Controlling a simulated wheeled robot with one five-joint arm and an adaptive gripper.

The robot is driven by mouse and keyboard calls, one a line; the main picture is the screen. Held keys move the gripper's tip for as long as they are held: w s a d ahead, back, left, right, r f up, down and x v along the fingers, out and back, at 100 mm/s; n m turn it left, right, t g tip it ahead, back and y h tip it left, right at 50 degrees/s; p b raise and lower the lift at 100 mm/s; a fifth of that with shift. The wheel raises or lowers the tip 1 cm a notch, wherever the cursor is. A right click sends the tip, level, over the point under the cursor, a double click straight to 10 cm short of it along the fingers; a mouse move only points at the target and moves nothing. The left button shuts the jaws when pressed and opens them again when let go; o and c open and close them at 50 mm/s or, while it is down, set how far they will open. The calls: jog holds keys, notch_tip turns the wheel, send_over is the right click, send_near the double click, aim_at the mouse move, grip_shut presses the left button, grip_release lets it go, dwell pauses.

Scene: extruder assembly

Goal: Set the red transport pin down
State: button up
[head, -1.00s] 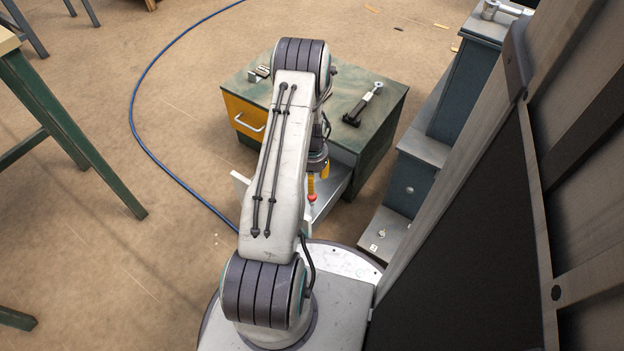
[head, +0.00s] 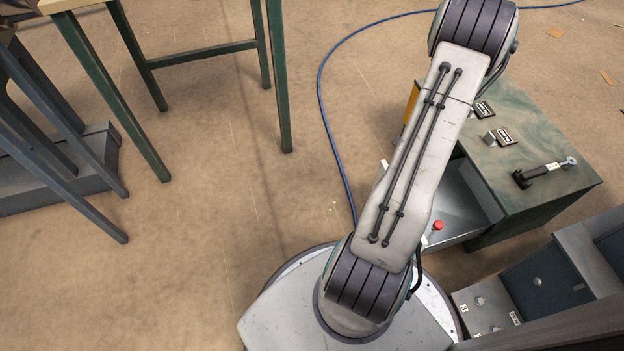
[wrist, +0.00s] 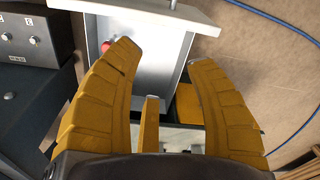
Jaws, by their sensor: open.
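The red transport pin (head: 437,225) shows as a small red round end inside the open metal drawer (head: 463,200), near the drawer's front. In the wrist view the pin (wrist: 106,46) is at the left side of the drawer (wrist: 150,65), partly covered by the left finger. My gripper (wrist: 164,62) is open, its yellow fingers spread above the drawer with nothing between the tips. The pin is beside the left fingertip, outside the gap; I cannot tell whether they touch. In the head view my arm hides the gripper. The pin's lower part is hidden.
The drawer belongs to a green-topped cabinet (head: 540,140) with a black-and-silver tool (head: 543,172) and small metal parts on top. A grey stepped unit (head: 545,280) stands at the right. A blue cable (head: 322,95) lies on the floor.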

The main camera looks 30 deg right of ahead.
jog(key=w+a+r+n+t, duration=0.1)
jog(key=w+a+r+n, duration=0.3)
jog(key=a+r, duration=0.5)
jog(key=w+a+r+n, duration=0.4)
jog(key=a+r, duration=0.2)
jog(key=a, duration=0.5)
jog(key=s+a+r+n, duration=0.3)
jog(key=s+a+n, duration=0.1)
jog(key=a, duration=0.4)
jog(key=s+a+r+n+t, duration=0.1)
jog(key=s+a+r+n, duration=0.2)
jog(key=a, duration=0.5)
jog(key=shift+s+a+r+n+y, duration=0.25)
jog(key=shift+s+n, duration=0.45)
jog(key=shift+s, duration=0.5)
